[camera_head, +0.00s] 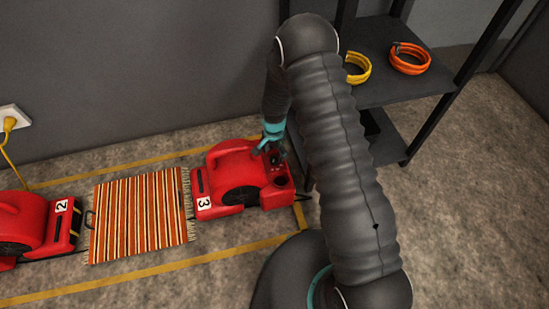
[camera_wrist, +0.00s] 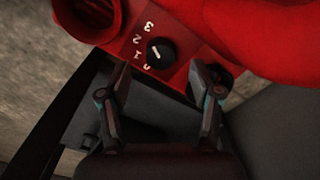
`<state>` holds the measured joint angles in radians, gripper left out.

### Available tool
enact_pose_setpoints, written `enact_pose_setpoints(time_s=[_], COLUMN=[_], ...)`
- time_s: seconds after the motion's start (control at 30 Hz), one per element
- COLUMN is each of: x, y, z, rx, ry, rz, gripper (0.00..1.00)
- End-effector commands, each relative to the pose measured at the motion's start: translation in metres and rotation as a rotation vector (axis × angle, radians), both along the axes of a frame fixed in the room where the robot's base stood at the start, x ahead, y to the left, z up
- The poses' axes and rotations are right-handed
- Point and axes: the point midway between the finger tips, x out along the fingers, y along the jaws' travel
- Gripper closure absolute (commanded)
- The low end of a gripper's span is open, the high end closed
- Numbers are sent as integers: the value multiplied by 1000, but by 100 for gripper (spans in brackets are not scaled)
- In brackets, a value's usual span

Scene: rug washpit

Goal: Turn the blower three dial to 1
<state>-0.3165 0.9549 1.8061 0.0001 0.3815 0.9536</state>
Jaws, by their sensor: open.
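Blower three (camera_head: 225,165) is a red unit with a white "3" label, on the floor left of my arm. My gripper (camera_head: 271,140) is at its right end. In the wrist view, the black round dial (camera_wrist: 160,53) sits on the red housing, with white numbers 3, 2, 1 and 0 along its left side. A short white mark on the dial seems to lean to the upper left; the exact setting is too small to tell. My gripper (camera_wrist: 161,74) is open, one finger to each side below the dial, with nothing held. Contact with the dial is not visible.
A striped rug (camera_head: 138,215) lies left of blower three, and blower two (camera_head: 30,225) stands beyond it. A dark shelf rack (camera_head: 400,90) with a yellow hose coil (camera_head: 358,68) and an orange one (camera_head: 409,58) stands close on the right. A grey wall (camera_head: 130,70) is behind.

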Motion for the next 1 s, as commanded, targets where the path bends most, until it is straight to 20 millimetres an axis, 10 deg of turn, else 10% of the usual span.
enact_pose_setpoints(time_s=[0.63, 0.9, 1.0], x=[0, 0, 0], y=[0, 0, 0], z=[-38, -37, -38], rx=[0, 0, 0], ry=[-1, -1, -1], rz=[1, 1, 2], gripper=[36, 96, 96])
